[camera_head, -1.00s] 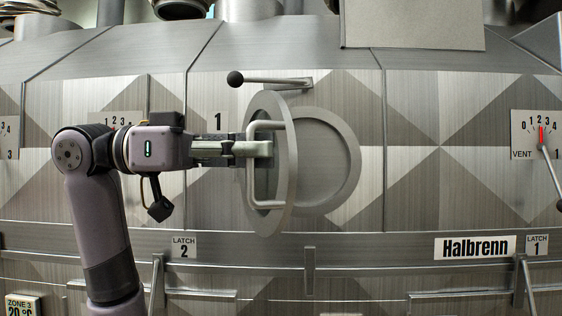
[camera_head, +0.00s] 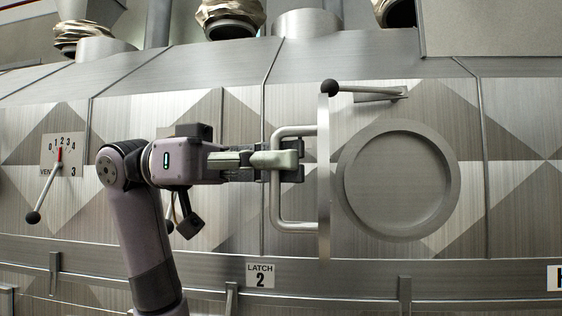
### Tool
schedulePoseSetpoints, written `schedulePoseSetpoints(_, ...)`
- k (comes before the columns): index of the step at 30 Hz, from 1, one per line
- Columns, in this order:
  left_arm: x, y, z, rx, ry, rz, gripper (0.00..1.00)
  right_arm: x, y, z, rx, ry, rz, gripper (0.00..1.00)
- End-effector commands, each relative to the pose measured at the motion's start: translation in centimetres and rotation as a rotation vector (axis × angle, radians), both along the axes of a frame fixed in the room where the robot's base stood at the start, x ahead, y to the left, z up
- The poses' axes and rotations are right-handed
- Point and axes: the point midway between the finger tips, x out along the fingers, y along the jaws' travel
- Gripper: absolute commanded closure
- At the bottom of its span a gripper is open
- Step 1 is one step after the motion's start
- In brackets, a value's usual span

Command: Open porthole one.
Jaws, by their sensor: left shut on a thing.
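The porthole cover (camera_head: 324,180) stands edge-on to me, swung out from the hood. The round porthole ring (camera_head: 400,180) shows to its right, with a plain grey disc inside it. The cover carries a C-shaped bar handle (camera_head: 276,210) on its left side. My left gripper (camera_head: 290,160) is shut on the upright part of this handle. A lever with a black ball (camera_head: 330,87) sits above the cover, its arm running right to a bracket. The number plate of this porthole is not visible now. My right gripper is not in view.
A vent dial marked 3 (camera_head: 62,156) with a ball-ended lever (camera_head: 42,197) is at the left. A Latch 2 label (camera_head: 260,276) is on the lower rail, with upright bars (camera_head: 404,295) below. Pipes stand along the top.

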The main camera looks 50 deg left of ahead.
Motion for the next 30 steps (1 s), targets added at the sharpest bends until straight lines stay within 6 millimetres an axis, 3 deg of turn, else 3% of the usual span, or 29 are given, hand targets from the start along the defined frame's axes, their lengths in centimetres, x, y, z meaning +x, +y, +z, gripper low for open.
schedulePoseSetpoints(8,0.0,0.1,0.2,-0.007,-0.004,0.001,1.00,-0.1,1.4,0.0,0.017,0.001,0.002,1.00)
schedulePoseSetpoints(9,0.0,0.1,0.2,-0.006,-0.003,0.001,0.89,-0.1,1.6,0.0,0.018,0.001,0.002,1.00)
schedulePoseSetpoints(18,0.0,0.0,0.1,-0.004,-0.002,0.000,0.71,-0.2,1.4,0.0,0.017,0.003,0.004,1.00)
schedulePoseSetpoints(26,0.0,0.1,0.1,-0.003,-0.001,0.000,0.71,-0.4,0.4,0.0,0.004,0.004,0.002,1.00)
schedulePoseSetpoints(30,-0.5,1.0,0.1,-0.004,-0.001,0.001,0.71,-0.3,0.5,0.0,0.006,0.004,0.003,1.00)
